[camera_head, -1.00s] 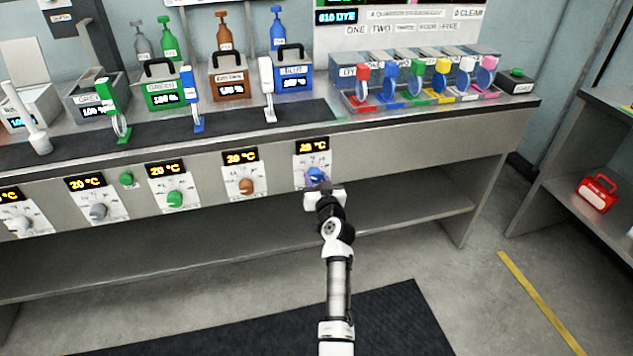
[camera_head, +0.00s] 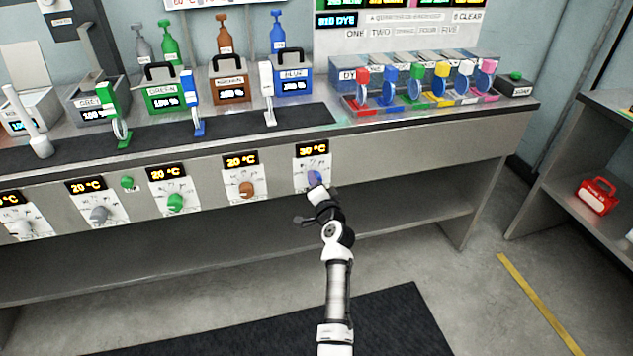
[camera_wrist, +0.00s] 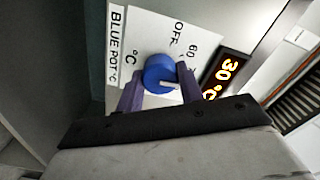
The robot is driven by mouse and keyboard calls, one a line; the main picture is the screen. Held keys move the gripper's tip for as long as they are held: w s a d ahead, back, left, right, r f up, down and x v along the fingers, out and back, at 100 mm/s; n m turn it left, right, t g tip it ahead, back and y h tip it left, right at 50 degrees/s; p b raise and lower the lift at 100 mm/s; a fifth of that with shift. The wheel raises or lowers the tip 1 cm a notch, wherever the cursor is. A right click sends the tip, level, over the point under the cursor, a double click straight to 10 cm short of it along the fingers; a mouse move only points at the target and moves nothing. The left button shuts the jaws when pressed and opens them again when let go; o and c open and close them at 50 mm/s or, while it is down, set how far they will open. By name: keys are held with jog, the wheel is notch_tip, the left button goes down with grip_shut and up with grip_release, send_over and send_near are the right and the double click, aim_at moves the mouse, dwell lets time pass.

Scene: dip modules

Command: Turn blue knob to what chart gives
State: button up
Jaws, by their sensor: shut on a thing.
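The blue knob (camera_wrist: 160,73) sits on a white dial plate labelled "BLUE POT °C", with "OFF" and "60" marks readable in the wrist view. My gripper (camera_wrist: 156,84) is shut on the knob, one purple finger on each side. The chart (camera_head: 225,3) at the top is cut off, with only a "60 °C" entry partly readable.
Other dials, including a brown knob (camera_head: 246,190) and a green knob (camera_head: 176,202), line the bench front to the left, some displays reading 20 °C. The blue pot (camera_head: 293,87) stands on the bench above. A shelf (camera_head: 400,222) runs below my gripper.

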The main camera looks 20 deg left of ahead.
jog(key=shift+m+p, duration=3)
jog(key=shift+m, duration=5.3)
jog(key=o, duration=1)
jog(key=shift+d, duration=0.1)
jog(key=v, duration=1.3)
jog(key=shift+s+d, duration=0.25)
jog(key=shift+s, duration=0.05)
